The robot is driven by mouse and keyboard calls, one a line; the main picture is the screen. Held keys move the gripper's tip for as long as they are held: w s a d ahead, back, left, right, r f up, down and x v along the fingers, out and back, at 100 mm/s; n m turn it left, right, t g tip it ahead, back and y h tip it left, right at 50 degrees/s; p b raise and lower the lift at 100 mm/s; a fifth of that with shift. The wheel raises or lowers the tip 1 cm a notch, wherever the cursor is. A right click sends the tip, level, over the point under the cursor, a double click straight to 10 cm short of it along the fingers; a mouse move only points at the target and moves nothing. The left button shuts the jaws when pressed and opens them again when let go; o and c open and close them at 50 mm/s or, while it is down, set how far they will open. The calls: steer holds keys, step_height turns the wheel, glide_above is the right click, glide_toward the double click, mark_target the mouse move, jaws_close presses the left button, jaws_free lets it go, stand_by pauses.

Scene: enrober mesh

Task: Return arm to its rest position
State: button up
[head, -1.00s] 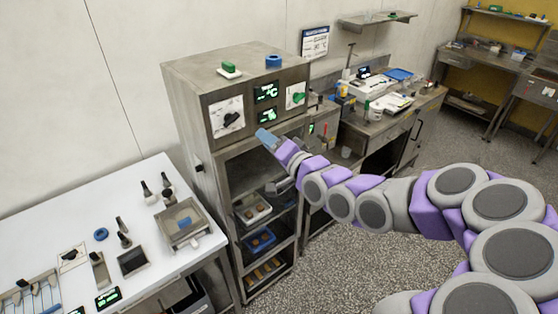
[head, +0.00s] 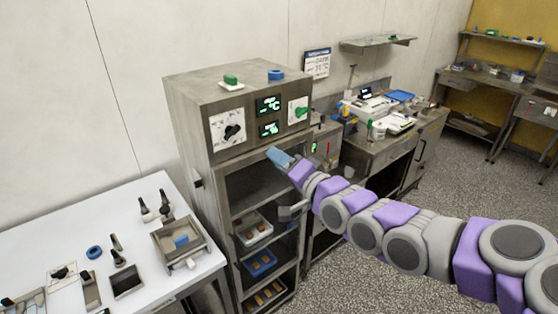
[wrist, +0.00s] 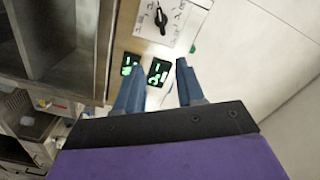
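My gripper (head: 281,158) is in front of the upper part of the steel cabinet (head: 185,125), near the top of its open shelves. In the wrist view my gripper (wrist: 158,85) has its two blue fingers apart, with nothing between them. The cabinet's green displays (wrist: 157,72) and a black dial (wrist: 161,20) show beyond the fingertips. My purple and grey arm reaches in from the right of the head view.
The cabinet shelves hold trays, including a blue tray (head: 262,263). A white table (head: 55,238) with a steel tray (head: 182,250) stands at the left. A steel bench (head: 385,145) stands behind my arm. The floor at the right is open.

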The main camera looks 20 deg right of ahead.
steer(key=s+a+f+n+g+h+b, duration=0.1)
steer(key=s+a+f+n+g+h, duration=0.15)
steer(key=s+f+g, duration=0.4)
steer(key=s+a+f+n+g+h+b, duration=0.1)
steer(key=s+a+f+n+g, duration=0.2)
steer(key=f, duration=0.6)
steer(key=s+a+f+n+g+h, duration=0.1)
steer(key=s+g, duration=0.3)
steer(key=s, duration=0.9)
steer(key=s+f+n+g+h+b, duration=0.1)
steer(key=s+g, duration=0.4)
steer(key=s, duration=0.8)
steer(key=shift+s+a+f+n+b, duration=0.2)
steer(key=shift+a+f+n+b, duration=0.15)
steer(key=shift+n, duration=0.1)
steer(key=shift+g, duration=0.25)
steer(key=shift+c, duration=0.4)
